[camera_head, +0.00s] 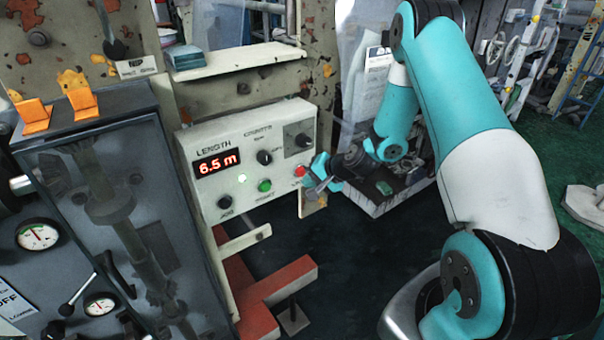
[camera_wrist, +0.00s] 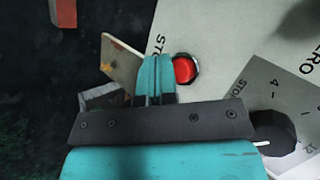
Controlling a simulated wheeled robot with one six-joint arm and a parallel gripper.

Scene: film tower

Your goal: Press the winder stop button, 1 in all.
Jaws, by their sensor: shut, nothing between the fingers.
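The winder panel (camera_head: 240,135) is a cream box with a red display reading 6.5 m. Its red stop button (camera_head: 299,170) sits at the lower right corner of the panel. In the wrist view the red button (camera_wrist: 185,70) shows beside part of the lettering "STOP". My gripper (camera_head: 318,176) is right beside the button in the head view. In the wrist view my gripper (camera_wrist: 155,62) has its teal fingers together and empty, with the tips just left of the button. I cannot tell whether they touch it. The button's surface is mostly uncovered.
A dark cabinet with gauges (camera_head: 38,237) stands at the left. A small bracket (camera_wrist: 122,65) lies close left of my fingers. Dark floor lies below.

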